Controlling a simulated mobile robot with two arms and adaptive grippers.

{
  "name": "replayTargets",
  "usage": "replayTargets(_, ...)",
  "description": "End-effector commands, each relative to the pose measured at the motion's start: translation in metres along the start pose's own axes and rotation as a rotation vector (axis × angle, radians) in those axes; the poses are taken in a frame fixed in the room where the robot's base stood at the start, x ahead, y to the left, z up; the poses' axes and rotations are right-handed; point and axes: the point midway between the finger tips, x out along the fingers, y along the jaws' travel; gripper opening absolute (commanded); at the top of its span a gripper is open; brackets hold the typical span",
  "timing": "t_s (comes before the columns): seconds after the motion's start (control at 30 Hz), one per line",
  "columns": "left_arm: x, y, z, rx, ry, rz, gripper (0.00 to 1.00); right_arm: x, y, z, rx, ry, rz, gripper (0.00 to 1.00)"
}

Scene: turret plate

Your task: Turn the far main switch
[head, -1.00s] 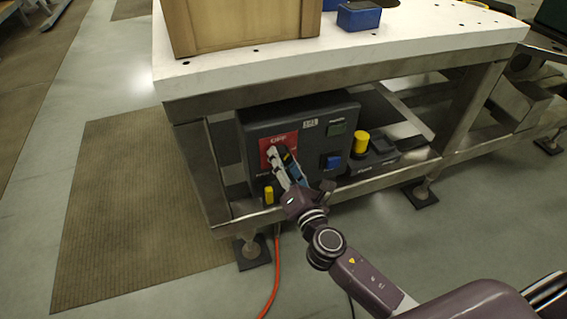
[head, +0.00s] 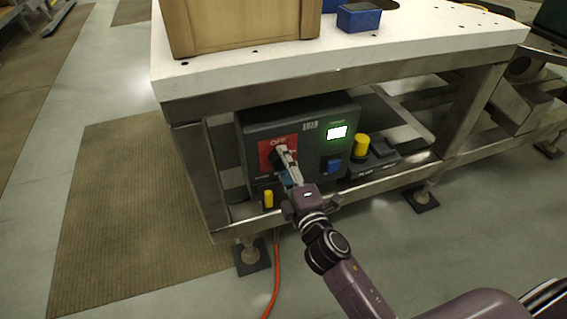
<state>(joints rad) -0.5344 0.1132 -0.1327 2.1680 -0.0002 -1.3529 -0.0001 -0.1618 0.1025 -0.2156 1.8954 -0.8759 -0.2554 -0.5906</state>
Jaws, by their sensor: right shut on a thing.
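A dark control box (head: 315,115) stands on the shelf under the white-topped bench. On its front is the main switch, on a red plate (head: 267,147); the switch's knob is mostly hidden behind my gripper. My right gripper (head: 280,156) is shut on the main switch. The gripper and wrist look rolled to one side. A small window (head: 337,133) at the box's upper right glows bright green-white. My left gripper is not in view.
A blue button (head: 333,164) and a small yellow part (head: 268,199) are on the box front. A yellow knob (head: 361,146) stands on a low dark unit to the right. The bench's metal frame (head: 340,196) runs below; an orange cable (head: 275,275) hangs down.

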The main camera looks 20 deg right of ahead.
Motion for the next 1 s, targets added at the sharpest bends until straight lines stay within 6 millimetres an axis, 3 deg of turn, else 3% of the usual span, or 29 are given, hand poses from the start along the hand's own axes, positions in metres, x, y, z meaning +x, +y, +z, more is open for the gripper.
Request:
replayTargets(0.3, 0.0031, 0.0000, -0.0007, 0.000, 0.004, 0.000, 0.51, 0.0000, -0.0008, 0.0014, 0.104, -0.002, -0.002, 0.17)
replayTargets(0.8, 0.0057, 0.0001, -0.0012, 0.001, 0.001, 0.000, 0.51, 0.0000, -0.0011, 0.0013, 0.121, -0.002, -0.002, 0.17)
replayTargets(0.83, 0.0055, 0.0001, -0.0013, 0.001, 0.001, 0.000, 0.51, 0.0000, -0.0012, 0.0013, 0.121, -0.002, -0.002, 0.43)
replayTargets(1.0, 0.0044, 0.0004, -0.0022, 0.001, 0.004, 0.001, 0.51, 0.0000, -0.0010, 0.0009, 0.120, -0.001, -0.002, 0.59)
